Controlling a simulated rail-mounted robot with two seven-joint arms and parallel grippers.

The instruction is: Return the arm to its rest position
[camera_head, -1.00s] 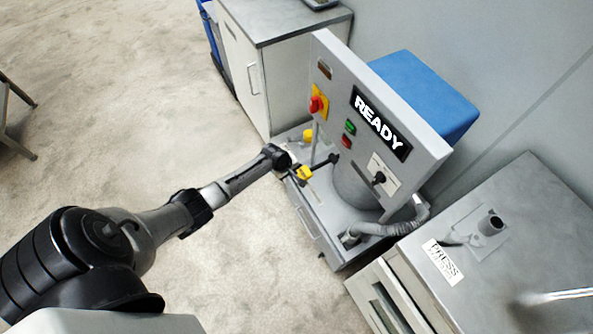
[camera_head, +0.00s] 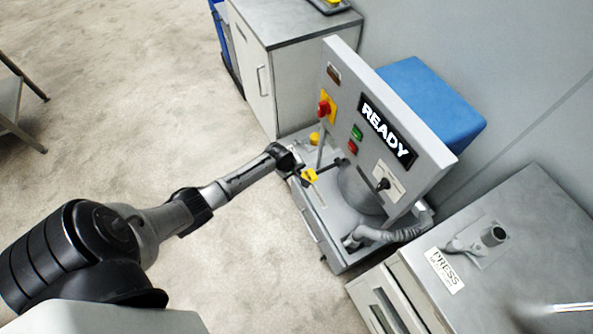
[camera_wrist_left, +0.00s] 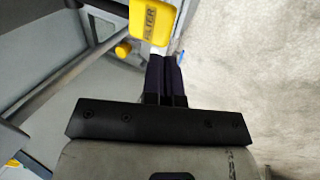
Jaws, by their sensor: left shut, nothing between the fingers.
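My left arm reaches in from the left in the head view. Its gripper (camera_head: 298,167) is at the front left of the grey machine with the READY display (camera_head: 387,129). The gripper is beside a yellow tag (camera_head: 309,176). In the left wrist view the two dark fingers (camera_wrist_left: 163,76) are together with nothing held between them. The yellow tag, lettered FILTER (camera_wrist_left: 152,20), lies just beyond the fingertips and partly overlaps them in the picture; I cannot tell whether they touch. My right gripper is in neither view.
A grey cabinet (camera_head: 285,22) stands behind the machine, and a blue box (camera_head: 430,100) shows behind its panel. A cabinet labelled PRESS (camera_head: 480,290) is at the right. A table or stand (camera_head: 12,100) is at the far left. Open floor (camera_head: 130,110) lies left of the machine.

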